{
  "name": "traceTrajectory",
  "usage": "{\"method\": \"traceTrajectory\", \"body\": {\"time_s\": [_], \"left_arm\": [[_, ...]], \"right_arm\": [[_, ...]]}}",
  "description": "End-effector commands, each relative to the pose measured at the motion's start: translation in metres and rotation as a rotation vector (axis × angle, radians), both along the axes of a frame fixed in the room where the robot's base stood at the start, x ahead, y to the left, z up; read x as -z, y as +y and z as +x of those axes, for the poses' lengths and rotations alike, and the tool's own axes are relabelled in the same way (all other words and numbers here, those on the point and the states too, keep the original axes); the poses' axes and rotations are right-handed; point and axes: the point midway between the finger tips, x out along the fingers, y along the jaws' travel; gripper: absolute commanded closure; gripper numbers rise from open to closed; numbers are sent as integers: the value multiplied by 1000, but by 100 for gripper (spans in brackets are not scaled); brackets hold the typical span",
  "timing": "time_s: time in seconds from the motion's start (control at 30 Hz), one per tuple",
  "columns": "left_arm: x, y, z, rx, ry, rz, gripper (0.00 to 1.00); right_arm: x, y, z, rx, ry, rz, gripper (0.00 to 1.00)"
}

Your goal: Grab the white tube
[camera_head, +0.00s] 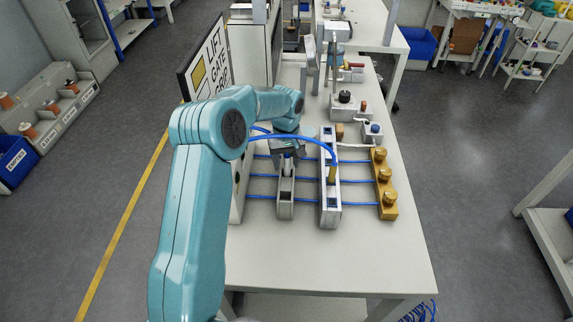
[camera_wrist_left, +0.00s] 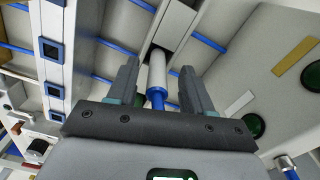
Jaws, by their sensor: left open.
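The white tube (camera_wrist_left: 157,72) shows in the left wrist view, with a blue end toward my gripper and its far part at a grey slotted block (camera_wrist_left: 180,22). My left gripper (camera_wrist_left: 159,68) is open, with one finger on each side of the tube. Gaps show between the fingers and the tube, and it is not held. In the head view my left gripper (camera_head: 288,148) is above the far end of the slotted block (camera_head: 286,205), and it partly hides the tube there. My right gripper is in neither view.
A taller grey block (camera_head: 330,215) with square openings stands right of the slotted block, and a brass block (camera_head: 387,205) with round knobs is further right. Blue cables (camera_head: 308,202) run between them. A white panel stands at the left. The front of the table (camera_head: 320,265) is clear.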

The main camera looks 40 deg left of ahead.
Motion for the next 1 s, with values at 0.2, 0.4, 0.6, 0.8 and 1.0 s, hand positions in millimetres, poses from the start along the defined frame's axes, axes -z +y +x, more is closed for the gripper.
{"method": "traceTrajectory", "body": {"time_s": [0.2, 0.4, 0.6, 0.8, 1.0], "left_arm": [[20, 0, 1, 0, 0, 0, 50], [21, 0, 2, 0, -1, -1, 53], [20, 0, 2, 0, 0, 0, 100], [20, 0, 2, 0, -1, -1, 100], [14, 0, 2, 0, -3, 0, 100]], "right_arm": [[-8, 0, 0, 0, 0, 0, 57], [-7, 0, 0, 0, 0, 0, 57], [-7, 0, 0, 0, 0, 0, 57], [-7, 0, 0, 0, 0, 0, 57], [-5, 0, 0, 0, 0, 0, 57]]}}
